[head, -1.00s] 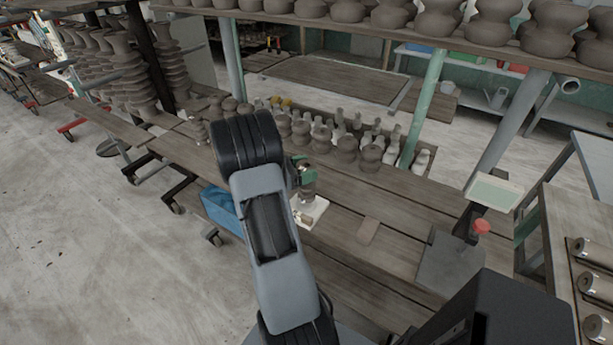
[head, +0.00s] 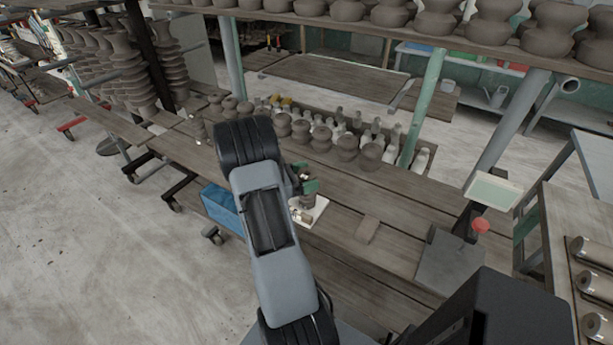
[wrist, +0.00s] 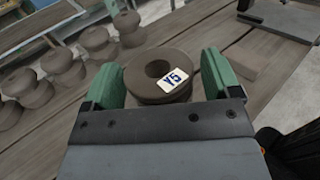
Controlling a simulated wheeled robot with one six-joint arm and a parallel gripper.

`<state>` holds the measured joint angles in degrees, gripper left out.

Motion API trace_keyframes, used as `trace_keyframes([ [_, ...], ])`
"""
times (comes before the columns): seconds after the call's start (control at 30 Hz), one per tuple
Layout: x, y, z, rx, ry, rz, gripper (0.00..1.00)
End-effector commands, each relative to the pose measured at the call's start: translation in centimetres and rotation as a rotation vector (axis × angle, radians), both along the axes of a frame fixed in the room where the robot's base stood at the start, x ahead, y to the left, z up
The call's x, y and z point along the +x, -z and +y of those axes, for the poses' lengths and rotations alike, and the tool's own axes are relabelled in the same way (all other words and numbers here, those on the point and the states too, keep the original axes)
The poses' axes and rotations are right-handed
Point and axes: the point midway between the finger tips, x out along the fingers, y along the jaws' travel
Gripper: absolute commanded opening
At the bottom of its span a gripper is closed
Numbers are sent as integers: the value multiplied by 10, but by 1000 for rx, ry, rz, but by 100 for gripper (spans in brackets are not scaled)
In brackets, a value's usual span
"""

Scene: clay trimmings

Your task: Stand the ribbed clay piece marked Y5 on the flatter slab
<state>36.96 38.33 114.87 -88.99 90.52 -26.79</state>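The ribbed clay piece marked Y5 (wrist: 143,87) is a grey-brown ringed body with a round hole on top and a white tag with blue letters.
Rows of clay pots (head: 347,147) stand along the table's far side. A grey scale (head: 447,265) with a red knob stands at the right. The planks around the slab are clear.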

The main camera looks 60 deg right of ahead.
Motion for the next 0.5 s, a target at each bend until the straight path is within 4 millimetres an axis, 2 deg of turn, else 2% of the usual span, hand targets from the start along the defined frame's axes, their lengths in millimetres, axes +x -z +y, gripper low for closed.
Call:
trace_keyframes([
  [0.37, 1, -5, 1, 0, -1, 0, 88],
  [0.5, 14, -2, 17, 0, -5, 0, 88],
])
